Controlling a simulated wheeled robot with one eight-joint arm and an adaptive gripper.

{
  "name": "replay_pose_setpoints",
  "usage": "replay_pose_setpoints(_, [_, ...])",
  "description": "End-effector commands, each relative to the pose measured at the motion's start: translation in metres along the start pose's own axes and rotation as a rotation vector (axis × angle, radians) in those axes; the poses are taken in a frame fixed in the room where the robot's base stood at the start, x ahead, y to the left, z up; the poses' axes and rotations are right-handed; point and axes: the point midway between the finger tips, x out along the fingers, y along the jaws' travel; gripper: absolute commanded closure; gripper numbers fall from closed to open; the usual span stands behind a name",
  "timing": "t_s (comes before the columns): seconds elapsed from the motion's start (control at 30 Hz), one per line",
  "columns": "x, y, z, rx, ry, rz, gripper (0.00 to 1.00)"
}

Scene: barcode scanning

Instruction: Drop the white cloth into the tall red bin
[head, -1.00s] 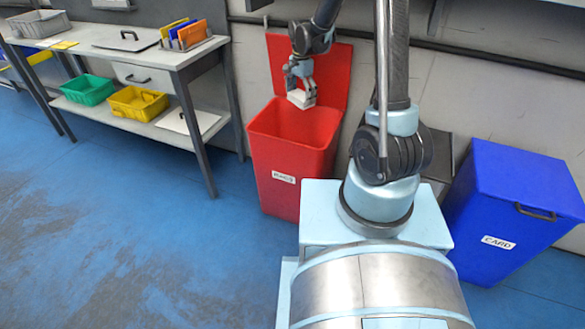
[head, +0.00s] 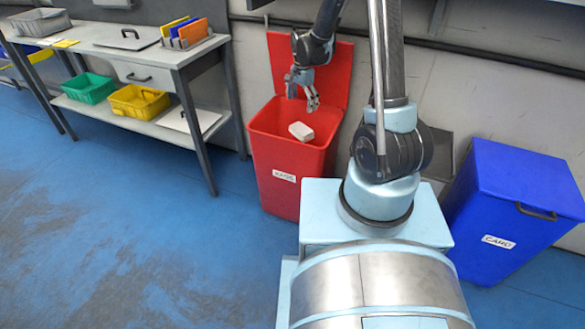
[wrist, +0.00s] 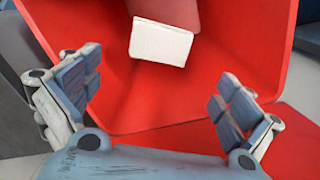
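The tall red bin (head: 270,155) stands against the wall with its lid raised behind it. My gripper (head: 302,96) is above the bin's mouth, fingers spread and empty. The white cloth (head: 301,131), a folded pad, is apart from the fingers and shows within the bin's opening. I cannot tell whether it is falling or resting on something. In the wrist view the cloth (wrist: 161,42) shows against the red inside of the bin, beyond the two open fingers (wrist: 155,88).
A blue bin (head: 515,205) marked CARD, its lid shut, stands at right. A workbench (head: 160,58) at left has a green tray (head: 88,90) and a yellow tray (head: 138,103) on its lower shelf. The blue floor at front left is clear.

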Motion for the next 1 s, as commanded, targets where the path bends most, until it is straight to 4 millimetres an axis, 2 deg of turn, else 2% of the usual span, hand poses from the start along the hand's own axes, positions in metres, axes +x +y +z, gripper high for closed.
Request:
replay_pose_setpoints(0.3, [-0.001,0.0,0.0,0.0,0.0,0.0,0.0])
replay_pose_setpoints(0.47, [-0.012,0.0,0.0,0.0,0.0,0.0,0.0])
replay_pose_setpoints(1.0, [-0.094,0.0,-0.001,0.0,-0.001,0.001,0.0])
